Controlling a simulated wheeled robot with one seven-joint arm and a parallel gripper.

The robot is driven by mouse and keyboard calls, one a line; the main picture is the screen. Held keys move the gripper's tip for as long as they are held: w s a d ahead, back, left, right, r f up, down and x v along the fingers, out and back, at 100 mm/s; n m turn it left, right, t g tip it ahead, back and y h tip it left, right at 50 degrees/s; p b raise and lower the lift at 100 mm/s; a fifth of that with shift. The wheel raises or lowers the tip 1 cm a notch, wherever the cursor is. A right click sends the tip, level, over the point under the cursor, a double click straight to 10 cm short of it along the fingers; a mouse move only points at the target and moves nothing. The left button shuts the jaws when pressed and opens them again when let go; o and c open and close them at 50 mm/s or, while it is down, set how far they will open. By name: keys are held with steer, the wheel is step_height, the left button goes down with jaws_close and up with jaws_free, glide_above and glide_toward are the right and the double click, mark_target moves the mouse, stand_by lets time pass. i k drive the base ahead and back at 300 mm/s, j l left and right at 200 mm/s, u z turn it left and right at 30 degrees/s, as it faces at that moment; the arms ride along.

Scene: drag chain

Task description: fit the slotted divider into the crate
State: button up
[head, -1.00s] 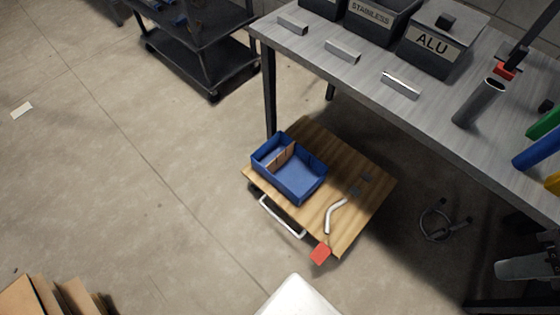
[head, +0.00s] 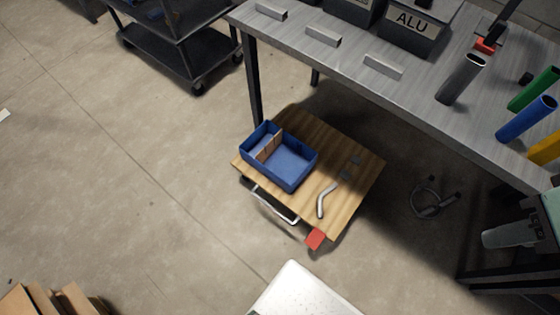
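A blue open-topped crate (head: 296,183) sits on a low wooden platform (head: 355,190) in the middle of the head view. A thin brown panel (head: 268,147), which looks like the divider, stands across the inside of the crate near its left end. It separates a narrow left compartment from a wider right one. Its slots and its lower edge are too small or hidden to make out, so I cannot tell how it is seated. My gripper is not in view.
A bent silver tube (head: 326,200) and a red tag (head: 316,238) are at the platform's front right. A grey workbench (head: 330,70) with bins and coloured tubes stands behind. A dark cart (head: 185,60) is at the back left. The floor at left is mostly clear.

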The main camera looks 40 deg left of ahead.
mark_target(289, 164)
steer(key=j, duration=1.65)
steer(key=i+j, duration=0.1)
steer(key=j, duration=1.5)
